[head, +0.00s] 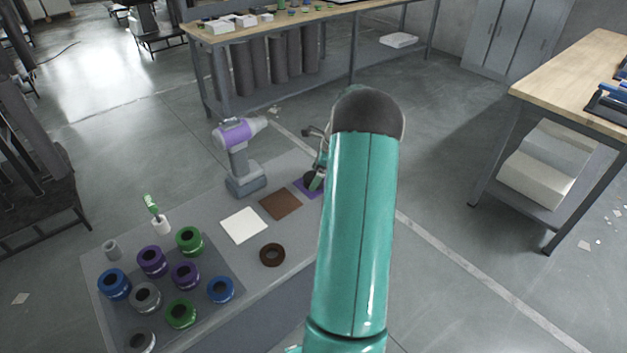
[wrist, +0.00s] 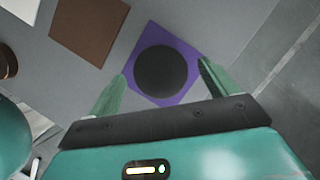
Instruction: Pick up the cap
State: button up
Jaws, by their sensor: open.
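The cap looks like a dark round disc (wrist: 161,71) on a purple square (wrist: 140,96) in the wrist view. In the head view the cap (head: 310,177) shows small and partly covered by my gripper, on the purple square (head: 302,192) near the far right of the grey table. My gripper (wrist: 163,72) is open, with one green finger on each side of the cap in the picture. I cannot tell how high the fingertips are above it. In the head view my gripper (head: 318,170) is partly hidden behind my teal arm.
A brown square (head: 281,204), a white square (head: 243,225) and a brown ring (head: 272,254) lie left of the cap. A purple and grey drill (head: 243,165) stands upright close by. Several coloured spools (head: 185,275) stand on a dark mat at the near left.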

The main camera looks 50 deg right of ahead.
jog(key=shift+w+f, duration=0.1)
jog(key=shift+f, duration=0.25)
jog(key=shift+a, duration=0.1)
jog(key=c, duration=1.1)
jog(key=shift+r, duration=0.2)
jog(key=shift+r, duration=0.3)
notch_tip(320, 180, up, 2)
jog(key=shift+r, duration=0.1)
jog(key=s+a+r, duration=0.3)
jog(key=r, duration=0.1)
jog(key=s+a+r, duration=0.3)
jog(key=s, duration=0.1)
jog(key=s+a+r, duration=0.3)
jog(key=r, duration=0.1)
jog(key=shift+s+a+r, duration=0.2)
jog(key=shift+r, duration=0.1)
